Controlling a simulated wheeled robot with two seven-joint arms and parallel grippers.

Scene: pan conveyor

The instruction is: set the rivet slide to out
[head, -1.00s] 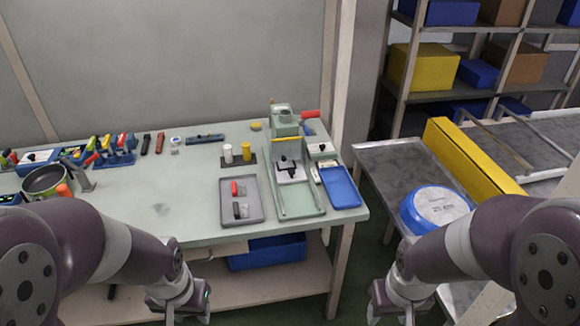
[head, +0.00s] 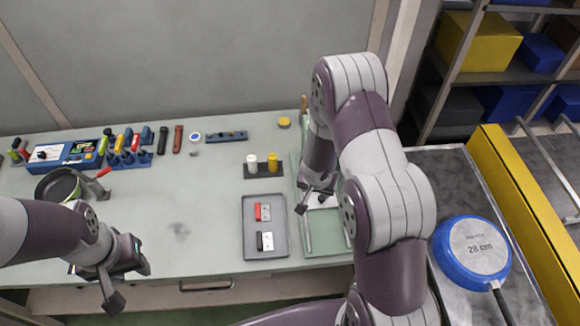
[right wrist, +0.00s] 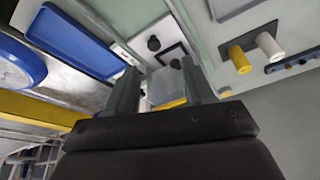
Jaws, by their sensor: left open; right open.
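The rivet slide appears to be the white plate with black knobs on the green rail fixture (head: 328,246). In the head view only a bit of the white plate (head: 330,202) shows, with my right arm over the rest. The right wrist view shows the plate (right wrist: 168,53) with its black knobs beyond the fingers. My right gripper (head: 312,200) is open above the fixture, close to the plate; contact cannot be told. In the right wrist view a grey block with a yellow edge shows between its fingers (right wrist: 160,88). My left gripper (head: 124,284) is open and empty over the table's front left.
A grey tray (head: 281,229) with a red-ended and a black-ended piece lies left of the fixture. A black stand (head: 262,171) holds a white and a yellow cylinder behind it. A blue tray (right wrist: 72,38) lies beside the fixture. The table's middle left is clear.

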